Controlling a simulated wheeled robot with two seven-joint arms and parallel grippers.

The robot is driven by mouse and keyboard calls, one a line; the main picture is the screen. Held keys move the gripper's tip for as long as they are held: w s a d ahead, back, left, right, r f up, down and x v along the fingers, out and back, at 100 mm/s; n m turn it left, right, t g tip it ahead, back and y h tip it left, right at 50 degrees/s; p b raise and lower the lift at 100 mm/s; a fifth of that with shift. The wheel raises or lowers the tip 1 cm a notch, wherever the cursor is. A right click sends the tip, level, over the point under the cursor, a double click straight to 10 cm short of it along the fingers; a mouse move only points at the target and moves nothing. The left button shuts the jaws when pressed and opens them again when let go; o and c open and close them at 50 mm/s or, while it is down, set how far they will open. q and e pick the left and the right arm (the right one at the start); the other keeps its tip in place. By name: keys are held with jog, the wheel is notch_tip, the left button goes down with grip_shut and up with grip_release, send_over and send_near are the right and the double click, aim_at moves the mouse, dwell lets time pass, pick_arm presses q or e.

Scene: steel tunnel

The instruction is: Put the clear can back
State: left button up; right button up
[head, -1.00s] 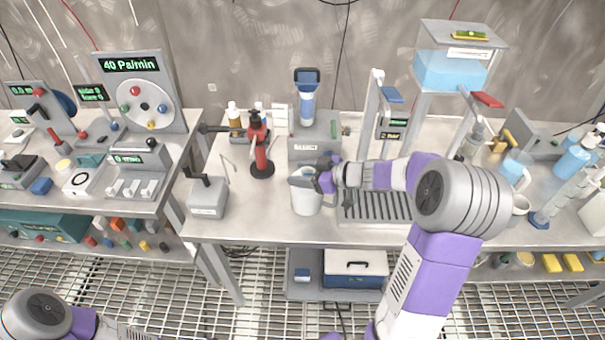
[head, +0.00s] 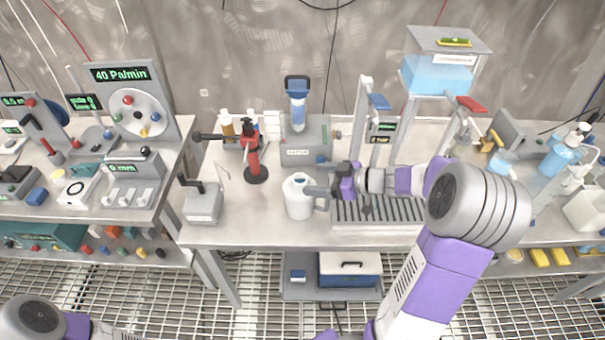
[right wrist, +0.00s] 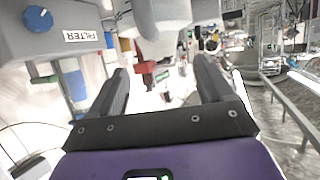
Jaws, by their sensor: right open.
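A whitish can (head: 298,198) with a rounded top stands upright on the steel bench, left of the slatted drain rack. What looks like its handle is on its right side. My right gripper (head: 319,190) is just right of the can, pointing left at it, with its fingers apart and nothing held. In the right wrist view, the open fingers (right wrist: 160,68) show with a pale grey body, likely the can (right wrist: 160,22), beyond their tips; I cannot tell whether they touch it. My left gripper is out of view.
The drain rack (head: 385,214) lies under my right forearm. A red clamp stand (head: 253,160) is behind left of the can, and a grey box with a lever (head: 203,203) is further left. A grey filter unit (head: 305,150) stands behind. Bare bench lies between box and can.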

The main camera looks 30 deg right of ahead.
jog(key=shift+p+v, duration=0.5)
jog(key=shift+v, duration=1.7)
